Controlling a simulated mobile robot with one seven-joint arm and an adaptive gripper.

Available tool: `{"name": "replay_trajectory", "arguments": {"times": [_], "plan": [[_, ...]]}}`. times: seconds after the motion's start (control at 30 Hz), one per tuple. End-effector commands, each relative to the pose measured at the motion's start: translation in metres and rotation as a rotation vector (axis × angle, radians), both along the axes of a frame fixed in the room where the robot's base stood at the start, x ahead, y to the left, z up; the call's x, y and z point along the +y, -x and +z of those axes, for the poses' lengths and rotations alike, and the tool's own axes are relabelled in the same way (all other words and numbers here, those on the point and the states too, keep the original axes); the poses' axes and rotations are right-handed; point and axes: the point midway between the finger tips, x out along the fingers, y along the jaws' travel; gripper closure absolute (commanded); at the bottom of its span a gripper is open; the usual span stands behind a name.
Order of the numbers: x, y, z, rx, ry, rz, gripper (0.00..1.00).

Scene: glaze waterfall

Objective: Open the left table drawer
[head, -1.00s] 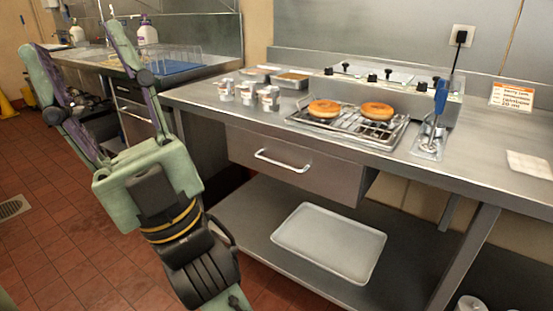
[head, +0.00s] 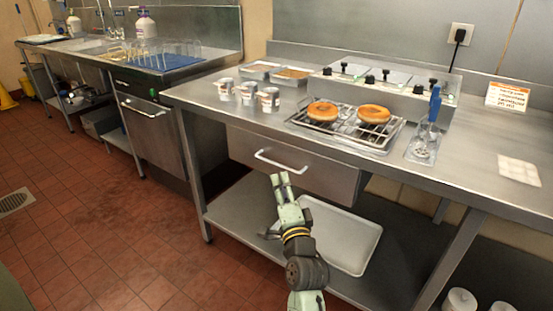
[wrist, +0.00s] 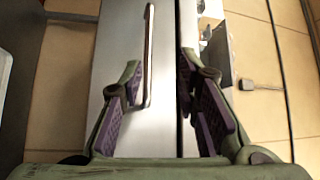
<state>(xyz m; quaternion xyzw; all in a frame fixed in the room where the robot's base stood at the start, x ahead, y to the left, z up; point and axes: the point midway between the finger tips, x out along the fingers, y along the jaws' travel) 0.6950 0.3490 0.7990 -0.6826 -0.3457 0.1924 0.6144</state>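The steel table drawer (head: 320,174) hangs under the worktop and looks closed, with a light bar handle (head: 282,161) across its front. My gripper (head: 279,178) is in front of the drawer, its fingertips just below the handle in the head view. In the wrist view, my gripper (wrist: 160,64) is open with nothing between its fingers in grasp. The handle (wrist: 149,50) runs upright there, ahead of the fingers and nearer the left one. The drawer front (wrist: 120,50) fills the middle. I cannot tell whether the fingers touch the handle.
The worktop (head: 465,172) above holds a wire rack (head: 345,133) with two donuts, and several cups and trays. A lower shelf (head: 235,205) with a white tray (head: 345,240) lies below the drawer. A cabinet (head: 150,135) stands left. The tiled floor (head: 110,235) at left is clear.

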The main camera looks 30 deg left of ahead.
Motion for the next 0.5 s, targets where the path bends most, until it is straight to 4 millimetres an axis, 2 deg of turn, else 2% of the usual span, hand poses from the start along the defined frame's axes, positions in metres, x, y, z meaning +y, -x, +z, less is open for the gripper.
{"name": "replay_trajectory", "arguments": {"times": [0.07, 0.17, 0.5], "plan": [[-0.004, -0.005, -0.012, 0.047, -0.006, 0.000, 0.70], [0.001, -0.011, -0.013, 0.057, -0.009, 0.001, 0.70], [0.045, -0.053, -0.002, 0.052, -0.009, 0.001, 0.70]]}}
